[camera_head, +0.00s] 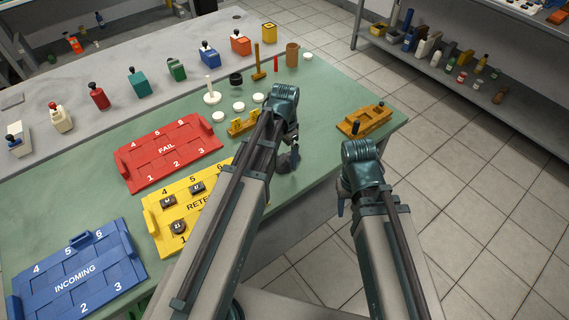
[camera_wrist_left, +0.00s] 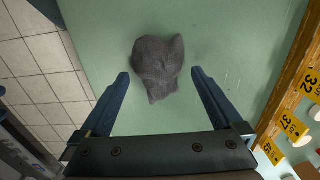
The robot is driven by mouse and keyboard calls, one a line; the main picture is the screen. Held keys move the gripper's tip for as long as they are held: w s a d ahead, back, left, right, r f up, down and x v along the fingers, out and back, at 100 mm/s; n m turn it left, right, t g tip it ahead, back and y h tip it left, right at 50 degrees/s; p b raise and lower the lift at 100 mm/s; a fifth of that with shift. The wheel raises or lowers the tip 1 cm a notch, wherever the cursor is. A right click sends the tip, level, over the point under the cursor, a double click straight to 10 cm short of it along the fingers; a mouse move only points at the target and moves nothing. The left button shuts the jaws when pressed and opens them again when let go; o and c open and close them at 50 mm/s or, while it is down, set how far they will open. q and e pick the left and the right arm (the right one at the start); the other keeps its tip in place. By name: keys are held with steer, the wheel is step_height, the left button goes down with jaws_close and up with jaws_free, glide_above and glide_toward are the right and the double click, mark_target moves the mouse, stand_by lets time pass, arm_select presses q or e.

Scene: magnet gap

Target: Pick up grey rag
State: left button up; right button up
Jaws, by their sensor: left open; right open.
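The grey rag (camera_wrist_left: 158,65) lies crumpled on the green tabletop in the left wrist view, near the table's edge. My left gripper (camera_wrist_left: 160,74) is open, with one finger on each side of the rag and nothing held. In the head view my left gripper (camera_head: 289,160) hangs over the table's near right part, and I cannot clearly make out the rag there behind my arm. My right gripper (camera_head: 342,198) is open and empty beyond the table's edge, over the floor side.
A yellow-brown tray (camera_head: 364,121) sits at the table's right corner. Red (camera_head: 170,150), yellow (camera_head: 160,222) and blue (camera_head: 80,273) trays lie at left.

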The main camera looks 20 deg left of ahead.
mark_target(284, 155)
arm_select(q)
steer(key=shift+f+b, duration=0.45)
steer(key=shift+f, duration=0.5)
arm_select(e)
steer(key=shift+f, duration=0.9)
arm_select(q)
steer(key=shift+r, duration=0.1)
steer(key=shift+c, duration=0.3)
steer(key=c, duration=1.3)
steer(key=shift+o, duration=0.2)
steer(key=shift+r, duration=0.1)
arm_select(e)
steer(key=shift+r, duration=0.15)
arm_select(q)
step_height(284, 155, up, 10)
steer(key=p, duration=1)
arm_select(e)
step_height(284, 155, up, 10)
arm_select(q)
steer(key=shift+s, duration=0.1)
arm_select(e)
steer(key=shift+s, duration=0.1)
